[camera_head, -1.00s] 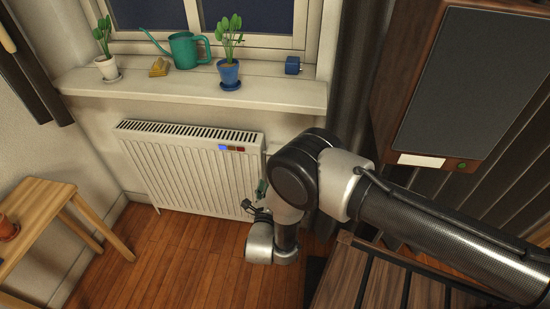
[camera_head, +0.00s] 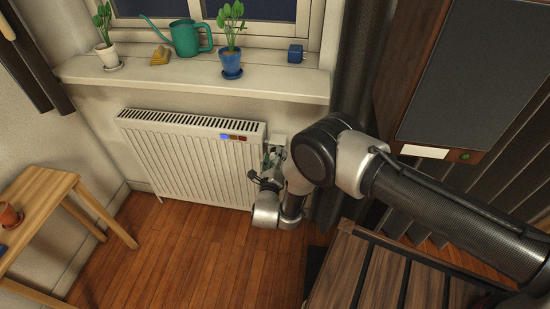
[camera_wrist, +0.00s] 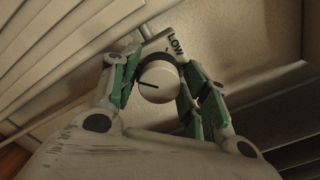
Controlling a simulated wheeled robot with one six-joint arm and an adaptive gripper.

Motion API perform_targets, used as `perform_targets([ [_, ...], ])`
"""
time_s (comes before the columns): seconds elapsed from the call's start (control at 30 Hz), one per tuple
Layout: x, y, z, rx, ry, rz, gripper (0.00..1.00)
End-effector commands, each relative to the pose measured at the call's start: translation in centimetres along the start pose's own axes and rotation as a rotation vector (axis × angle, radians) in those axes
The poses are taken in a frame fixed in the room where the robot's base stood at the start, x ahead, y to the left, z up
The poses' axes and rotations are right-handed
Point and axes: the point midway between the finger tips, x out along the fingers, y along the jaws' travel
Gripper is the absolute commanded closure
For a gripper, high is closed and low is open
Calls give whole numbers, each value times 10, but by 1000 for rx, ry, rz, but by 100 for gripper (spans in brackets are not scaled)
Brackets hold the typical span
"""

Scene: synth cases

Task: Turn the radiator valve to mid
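The radiator valve knob (camera_wrist: 158,84) is white and round, with a black pointer line aimed left in the wrist view. In the head view my gripper (camera_head: 268,163) is at the right end of the white radiator (camera_head: 190,160), and the knob is hidden there.
A windowsill (camera_head: 190,82) above bears two potted plants, a green watering can (camera_head: 186,38) and a blue box (camera_head: 296,54). A dark curtain (camera_head: 352,85) and a large wooden speaker (camera_head: 470,75) stand right. A wooden table (camera_head: 45,205) is left. The floor before the radiator is clear.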

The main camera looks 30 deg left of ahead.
Motion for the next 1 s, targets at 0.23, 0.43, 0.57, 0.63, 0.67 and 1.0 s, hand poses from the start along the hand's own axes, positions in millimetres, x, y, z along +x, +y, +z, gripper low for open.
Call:
perform_targets([
  [0.23, 0, 0, 0, 1, 0, 0, 88],
  [0.43, 0, 0, 0, 23, -1, -1, 88],
  [0.57, 0, 0, 0, 72, -2, -2, 88],
  [0.63, 0, 0, 0, 112, -3, -3, 88],
  [0.67, 0, 0, 0, 130, -4, -4, 88],
  [1.0, 0, 1, -1, 429, -12, -12, 88],
])
